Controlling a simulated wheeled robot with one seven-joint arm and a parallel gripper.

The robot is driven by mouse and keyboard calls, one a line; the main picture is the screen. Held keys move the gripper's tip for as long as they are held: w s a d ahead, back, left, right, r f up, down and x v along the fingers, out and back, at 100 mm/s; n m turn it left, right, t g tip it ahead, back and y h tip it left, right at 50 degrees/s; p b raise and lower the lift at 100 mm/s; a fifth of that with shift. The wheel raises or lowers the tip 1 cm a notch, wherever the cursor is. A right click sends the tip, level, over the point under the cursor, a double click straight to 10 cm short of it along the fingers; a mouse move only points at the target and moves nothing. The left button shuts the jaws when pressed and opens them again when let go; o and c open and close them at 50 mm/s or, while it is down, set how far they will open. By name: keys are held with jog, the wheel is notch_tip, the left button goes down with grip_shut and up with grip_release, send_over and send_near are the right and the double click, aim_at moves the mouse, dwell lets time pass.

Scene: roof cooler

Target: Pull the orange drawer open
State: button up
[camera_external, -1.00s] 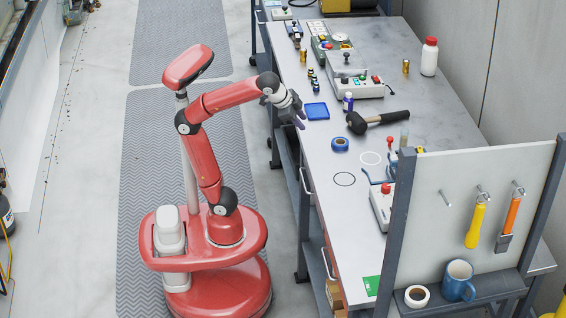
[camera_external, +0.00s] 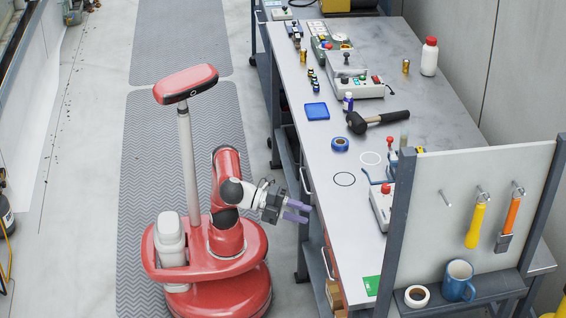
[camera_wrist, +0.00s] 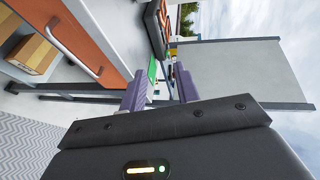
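The orange drawer front (camera_wrist: 88,37) shows at the upper left in the wrist view, with a pale bar handle (camera_wrist: 75,49) along it. The drawer looks shut. In the external view its front is mostly hidden under the bench edge, and a pale handle (camera_external: 328,264) shows there. My gripper (camera_external: 298,211) is beside the bench's front edge, pointing towards it, up the picture from that handle. In the wrist view my gripper's (camera_wrist: 160,85) purple fingers are apart with nothing held between them. The handle is off to their left, clear of the fingers.
The grey workbench top (camera_external: 350,215) carries tools and control boxes. Another handle (camera_external: 305,181) shows on the bench front close to my gripper. A pegboard (camera_external: 470,190) stands at the near end. A cardboard box (camera_wrist: 33,54) sits in an opening beside the drawer.

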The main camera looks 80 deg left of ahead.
notch_tip(320, 180, down, 18)
jog(key=x, duration=0.7)
jog(key=shift+w+d+p, duration=0.15)
jog(key=shift+d+p, duration=0.15)
jog(key=shift+d, duration=0.05)
jog(key=shift+f, duration=0.1)
grip_shut()
